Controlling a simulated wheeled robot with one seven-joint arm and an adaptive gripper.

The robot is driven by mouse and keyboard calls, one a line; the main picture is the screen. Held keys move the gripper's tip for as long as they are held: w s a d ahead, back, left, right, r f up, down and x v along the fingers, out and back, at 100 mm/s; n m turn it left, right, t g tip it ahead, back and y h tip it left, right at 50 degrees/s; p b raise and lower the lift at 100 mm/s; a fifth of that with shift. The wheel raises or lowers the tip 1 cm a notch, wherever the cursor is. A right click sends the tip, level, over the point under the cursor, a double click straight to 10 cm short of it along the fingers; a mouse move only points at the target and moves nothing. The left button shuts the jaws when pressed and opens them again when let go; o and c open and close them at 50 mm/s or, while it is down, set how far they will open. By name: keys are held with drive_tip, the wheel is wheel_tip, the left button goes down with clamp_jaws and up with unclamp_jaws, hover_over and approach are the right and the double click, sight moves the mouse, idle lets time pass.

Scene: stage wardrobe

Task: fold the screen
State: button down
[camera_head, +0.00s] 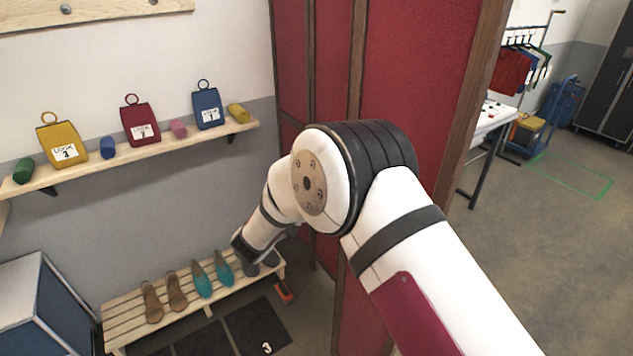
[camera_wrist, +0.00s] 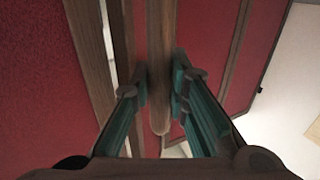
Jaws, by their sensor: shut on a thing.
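The folding screen (camera_head: 415,65) has red panels in brown wooden frames and stands upright, its panels at angles to each other. In the wrist view, my gripper (camera_wrist: 162,88) has its teal fingers on either side of a wooden upright (camera_wrist: 160,50) of the screen, shut on it. Red panels (camera_wrist: 45,80) show on both sides of it. In the head view my arm covers part of the screen, and the fingertips cannot be made out there.
A slatted bench (camera_head: 125,312) with shoes stands low at the left, below a wall shelf (camera_head: 170,143) with tagged bags. A blue box (camera_head: 40,305) is at lower left. Beyond the screen are a white table (camera_head: 492,120), a clothes rack (camera_head: 530,27) and open floor.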

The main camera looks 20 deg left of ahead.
drive_tip(key=shift+w+d+r, duration=0.1)
drive_tip(key=shift+r, duration=0.05)
drive_tip(key=c, duration=1.5)
unclamp_jaws()
drive_tip(key=shift+c, duration=0.2)
drive_tip(key=s+a, duration=0.2)
drive_tip(key=s, duration=1)
